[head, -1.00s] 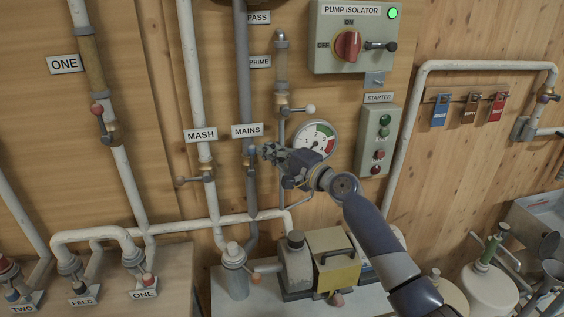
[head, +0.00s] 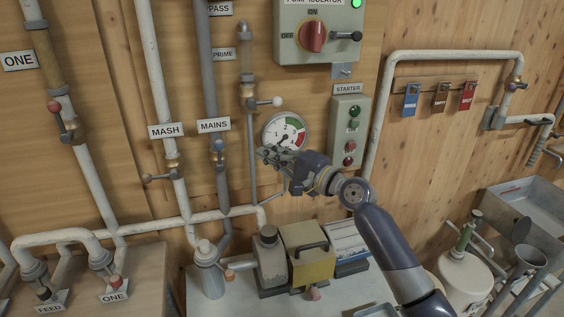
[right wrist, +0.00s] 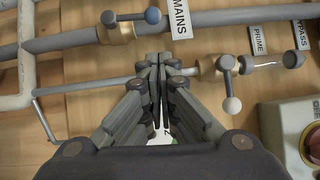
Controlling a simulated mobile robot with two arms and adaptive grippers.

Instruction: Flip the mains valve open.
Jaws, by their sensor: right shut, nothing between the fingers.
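The mains valve (head: 219,158) is a brass body on the grey pipe below the MAINS label (head: 214,125), with a blue-ended lever (head: 218,145). In the right wrist view the valve's brass body (right wrist: 117,27) is at the upper left, and its blue-tipped lever (right wrist: 135,16) lies along the pipe, pointing toward the MAINS label. My right gripper (head: 262,153) is shut and empty, to the right of the valve and apart from it, in front of the gauge's lower edge. Its closed fingers also show in the right wrist view (right wrist: 158,62). My left gripper is not in view.
The prime valve (head: 249,97) with a white-ended lever is up and right of the mains valve. The mash valve (head: 171,168) is on its left. The gauge (head: 284,130) and starter box (head: 348,130) are behind and beside my gripper. A yellow-fronted pump (head: 312,266) stands below.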

